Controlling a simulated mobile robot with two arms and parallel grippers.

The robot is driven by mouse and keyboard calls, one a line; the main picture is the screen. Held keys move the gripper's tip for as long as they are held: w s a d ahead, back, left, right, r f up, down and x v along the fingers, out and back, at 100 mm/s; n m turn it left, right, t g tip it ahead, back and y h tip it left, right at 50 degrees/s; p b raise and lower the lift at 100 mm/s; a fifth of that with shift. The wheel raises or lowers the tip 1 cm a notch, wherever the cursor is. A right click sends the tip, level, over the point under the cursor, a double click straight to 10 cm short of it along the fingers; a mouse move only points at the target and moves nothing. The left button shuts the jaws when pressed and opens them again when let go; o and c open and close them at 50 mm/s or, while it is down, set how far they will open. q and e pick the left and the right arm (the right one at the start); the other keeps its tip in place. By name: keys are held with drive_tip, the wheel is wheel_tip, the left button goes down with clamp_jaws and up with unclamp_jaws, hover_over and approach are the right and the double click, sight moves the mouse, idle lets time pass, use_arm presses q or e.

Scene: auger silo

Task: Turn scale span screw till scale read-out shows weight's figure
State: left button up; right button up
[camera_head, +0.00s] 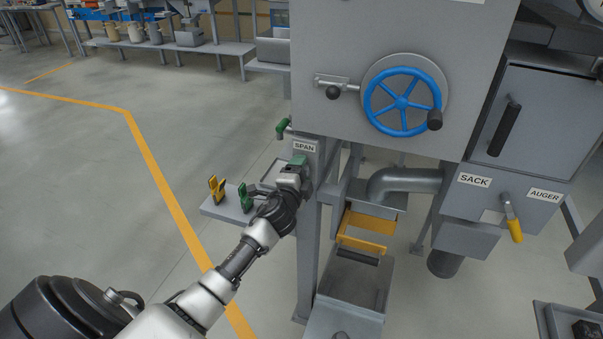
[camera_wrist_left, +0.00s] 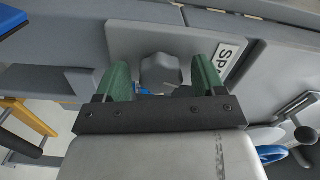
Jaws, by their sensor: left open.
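The span screw shows in the left wrist view as a grey lobed knob (camera_wrist_left: 160,72) on a grey plate, beside a label (camera_wrist_left: 225,62) reading "SP…". In the head view the SPAN label (camera_head: 304,147) is on the grey post, and my gripper hides the knob below it. My left gripper (camera_head: 300,166) is at the post, its green fingers open. In the left wrist view the gripper (camera_wrist_left: 162,78) has one finger on each side of the knob, with gaps visible. I cannot make out a scale read-out or the weight. My right gripper is not in view.
A blue handwheel (camera_head: 402,102) is on the grey housing above right. A green-handled lever (camera_head: 283,128) sticks out just above the label. A small shelf (camera_head: 222,210) left of the post holds yellow and green pieces. A yellow frame (camera_head: 362,244) is below right. Floor at left is clear.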

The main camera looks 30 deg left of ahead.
use_arm(q)
drive_tip(key=b+v, duration=0.1)
drive_tip(key=v, duration=0.9)
drive_tip(key=shift+s, duration=0.4)
drive_tip(key=s+d+f+n+g+h, duration=0.1)
drive_tip(key=s+f+n+g, duration=0.2)
drive_tip(key=f, duration=0.9)
drive_tip(key=s+d+f+g+h, duration=0.1)
drive_tip(key=s+d+f+g, duration=0.15)
drive_tip(key=s+f, duration=0.65)
drive_tip(key=s+f+n+g+h, duration=0.1)
drive_tip(key=f+n+g, duration=0.15)
drive_tip(key=f, duration=1.25)
drive_tip(key=s+d+f+n+g, duration=0.1)
drive_tip(key=s+f, duration=0.4)
drive_tip(key=s, duration=0.5)
drive_tip(key=s+d+f+n+g+h, duration=0.1)
drive_tip(key=s+d+f+g, duration=0.3)
drive_tip(key=s, duration=0.6)
drive_tip(key=s+d+f+n+g, duration=0.3)
drive_tip(key=s+f, duration=0.4)
drive_tip(key=s, duration=0.3)
drive_tip(key=shift+s, duration=0.2)
